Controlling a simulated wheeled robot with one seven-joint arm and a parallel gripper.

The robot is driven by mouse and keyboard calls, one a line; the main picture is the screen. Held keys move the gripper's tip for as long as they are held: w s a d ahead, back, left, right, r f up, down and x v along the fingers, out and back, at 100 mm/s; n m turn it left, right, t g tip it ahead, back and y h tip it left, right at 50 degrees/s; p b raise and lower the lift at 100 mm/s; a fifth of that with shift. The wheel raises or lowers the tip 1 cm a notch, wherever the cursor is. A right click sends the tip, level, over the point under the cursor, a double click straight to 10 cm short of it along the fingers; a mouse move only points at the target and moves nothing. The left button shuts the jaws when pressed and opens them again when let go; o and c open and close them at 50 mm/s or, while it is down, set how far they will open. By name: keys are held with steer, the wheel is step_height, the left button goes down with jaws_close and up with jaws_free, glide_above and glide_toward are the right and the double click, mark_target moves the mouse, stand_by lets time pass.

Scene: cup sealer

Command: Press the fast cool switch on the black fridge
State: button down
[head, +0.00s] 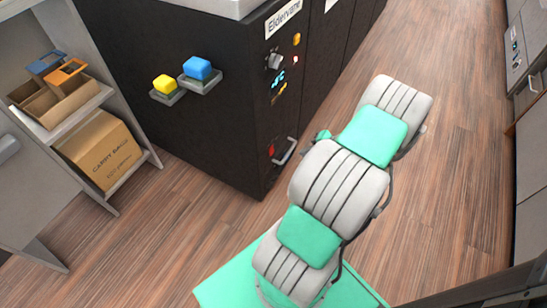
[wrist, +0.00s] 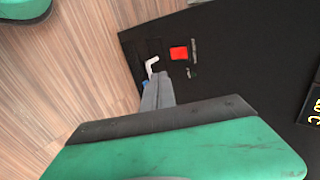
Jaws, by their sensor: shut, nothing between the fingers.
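The black fridge (head: 215,110) stands at the upper middle of the head view, and its dark front fills the right of the wrist view (wrist: 260,65). Low on this front is a red square switch (wrist: 179,53) with small unreadable print beside it. It also shows as a small red patch in the head view (head: 271,150). A white bent lever (wrist: 152,66) sits left of it in a dark recess. My gripper (wrist: 158,80) is shut and empty, its tips close below the lever and the red switch. I cannot tell whether they touch anything. In the head view my arm mostly hides it.
Higher on the fridge front are an orange knob (head: 297,39), a grey knob (head: 274,61) and a lit display (head: 278,80). Yellow (head: 164,84) and blue (head: 197,68) blocks sit on side ledges. A shelf with a cardboard box (head: 100,150) stands left. Wooden floor (head: 450,200) is free at right.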

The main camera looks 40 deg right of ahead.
steer(key=shift+r, duration=0.15)
steer(key=b, duration=0.5)
glide_toward(273, 151)
steer(key=s+x, duration=0.1)
steer(key=x, duration=0.6)
steer(key=shift+f, duration=0.35)
steer(key=shift+w+f, duration=0.1)
steer(key=shift+w, duration=0.05)
steer(key=shift+a+p, duration=0.1)
steer(key=shift+p, duration=0.25)
steer(key=shift+r+p, duration=0.6)
steer(key=shift+r, duration=0.3)
